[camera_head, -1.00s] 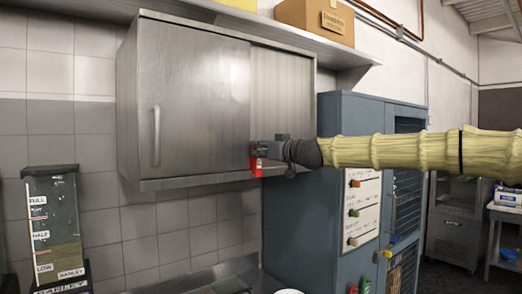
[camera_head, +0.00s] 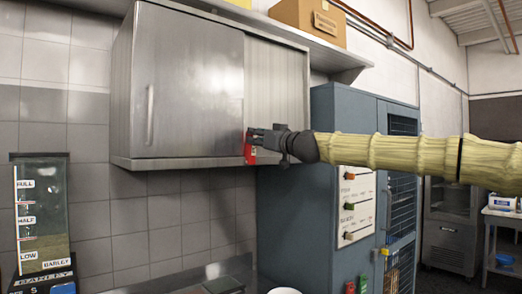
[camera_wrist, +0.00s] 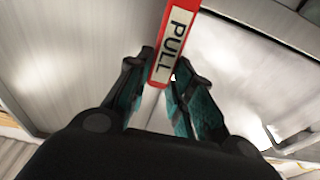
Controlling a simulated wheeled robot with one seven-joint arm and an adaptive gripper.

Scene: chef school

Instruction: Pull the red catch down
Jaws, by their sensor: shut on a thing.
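The red catch (camera_head: 249,152) sits on the lower front of the metal wall cabinet (camera_head: 185,85), at the edge where its two door panels overlap. In the wrist view the red catch (camera_wrist: 175,42) carries a white label reading "PULL". My gripper (camera_head: 254,138) reaches in from the right at the catch. In the wrist view its two teal-lined fingers (camera_wrist: 160,85) are closed on the lower end of the catch, one on each side. The fingers hide part of the catch in the head view.
A blue-grey cabinet (camera_head: 297,200) with a control panel (camera_head: 357,205) stands right of the wall cabinet, below my arm. A shelf with a cardboard box (camera_head: 308,20) runs above. A barley dispenser (camera_head: 43,215) stands at the lower left. A vertical handle (camera_head: 150,115) is on the left door.

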